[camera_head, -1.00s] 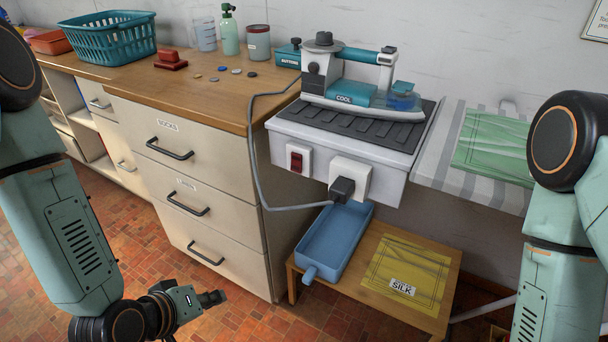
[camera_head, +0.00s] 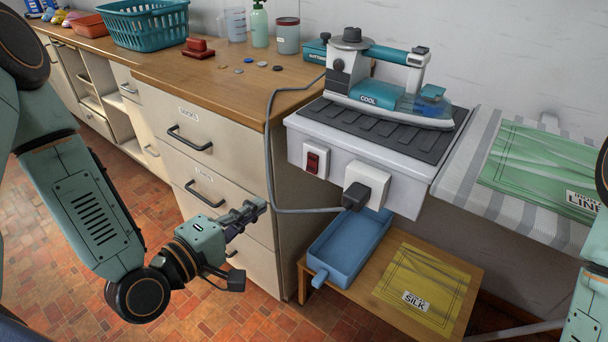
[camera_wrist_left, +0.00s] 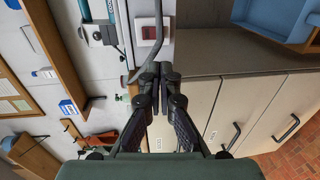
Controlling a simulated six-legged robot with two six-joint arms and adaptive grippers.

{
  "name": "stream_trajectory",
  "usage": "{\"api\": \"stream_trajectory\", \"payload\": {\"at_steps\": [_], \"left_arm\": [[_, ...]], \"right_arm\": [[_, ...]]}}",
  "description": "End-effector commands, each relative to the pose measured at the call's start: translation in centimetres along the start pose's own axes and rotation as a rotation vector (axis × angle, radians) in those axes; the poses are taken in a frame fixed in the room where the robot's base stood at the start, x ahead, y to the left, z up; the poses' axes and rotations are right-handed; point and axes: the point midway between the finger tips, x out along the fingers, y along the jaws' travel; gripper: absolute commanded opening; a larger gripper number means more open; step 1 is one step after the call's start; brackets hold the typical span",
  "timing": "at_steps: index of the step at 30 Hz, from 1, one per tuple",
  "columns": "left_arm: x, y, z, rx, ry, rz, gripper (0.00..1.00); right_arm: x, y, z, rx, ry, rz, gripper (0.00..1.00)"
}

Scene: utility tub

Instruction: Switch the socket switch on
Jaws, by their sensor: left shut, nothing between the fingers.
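The socket switch (camera_head: 313,160) is a red rocker in a white plate on the front of the light grey ironing unit. I cannot tell which way the rocker is set. It also shows at the top of the left wrist view (camera_wrist_left: 146,22). A black plug (camera_head: 357,196) sits in the white socket (camera_head: 372,181) to the right of the switch. My left gripper (camera_head: 256,208) is in front of the drawers, left of and lower than the switch, and apart from it. In the left wrist view its fingertips (camera_wrist_left: 166,74) are together and empty. My right gripper is out of view.
A grey cord (camera_head: 270,150) loops from the plug up beside the drawer unit (camera_head: 205,150). An iron (camera_head: 385,95) stands on the dark top pad. Below are a blue tray (camera_head: 345,245) and a yellow silk packet (camera_head: 425,285) on a low wooden table (camera_head: 395,325).

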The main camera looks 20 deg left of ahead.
Motion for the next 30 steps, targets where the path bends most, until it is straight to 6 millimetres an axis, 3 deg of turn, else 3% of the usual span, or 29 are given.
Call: {"api": "stream_trajectory", "payload": {"at_steps": [11,30], "left_arm": [[1.0,-0.1,0.3,0.008,-0.007,-0.003,0.0],[8.5,-0.1,0.4,0.012,-0.008,0.001,0.0]], "right_arm": [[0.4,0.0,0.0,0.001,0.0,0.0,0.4],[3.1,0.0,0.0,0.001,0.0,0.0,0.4]]}}
